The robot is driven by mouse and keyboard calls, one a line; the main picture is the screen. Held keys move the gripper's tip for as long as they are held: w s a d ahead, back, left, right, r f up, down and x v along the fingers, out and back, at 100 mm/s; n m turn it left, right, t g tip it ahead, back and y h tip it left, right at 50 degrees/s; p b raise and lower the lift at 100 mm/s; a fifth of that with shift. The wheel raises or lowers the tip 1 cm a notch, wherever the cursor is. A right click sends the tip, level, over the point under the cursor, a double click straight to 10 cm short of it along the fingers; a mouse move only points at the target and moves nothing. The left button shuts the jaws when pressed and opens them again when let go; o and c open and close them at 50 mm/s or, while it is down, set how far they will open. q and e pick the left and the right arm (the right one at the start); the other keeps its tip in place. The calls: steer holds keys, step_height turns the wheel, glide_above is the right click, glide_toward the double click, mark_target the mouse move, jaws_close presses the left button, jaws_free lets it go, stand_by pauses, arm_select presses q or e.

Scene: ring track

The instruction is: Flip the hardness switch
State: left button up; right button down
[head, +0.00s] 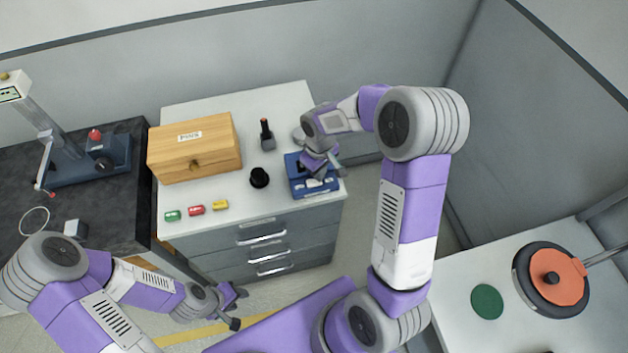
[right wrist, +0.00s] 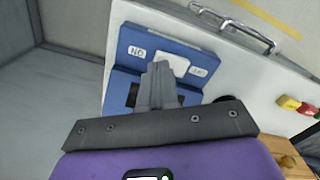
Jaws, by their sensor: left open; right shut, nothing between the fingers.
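A blue switch unit (head: 318,190) sits at the right front of the cabinet top, partly hidden by my right gripper in the head view. In the right wrist view the blue unit (right wrist: 118,85) shows a white rocker (right wrist: 178,63) between an ON label (right wrist: 137,52) and an OFF label (right wrist: 198,71). My right gripper (head: 320,180) is shut and empty. Its fingertips (right wrist: 157,68) overlap the rocker's near edge; I cannot tell whether they touch. The rocker's tilt is unclear. My left gripper (head: 237,308) is open and empty, low in front of the cabinet.
A dark bench (head: 100,205) holds a blue-based machine (head: 75,160). A table (head: 455,315) stands right.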

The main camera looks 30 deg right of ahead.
steer(key=shift+f+b, duration=0.45)
steer(key=shift+f, duration=0.2)
steer(key=shift+r, duration=0.15)
steer(key=shift+r+p, duration=2.75)
steer(key=shift+r, duration=0.7)
steer(key=shift+f, duration=0.1)
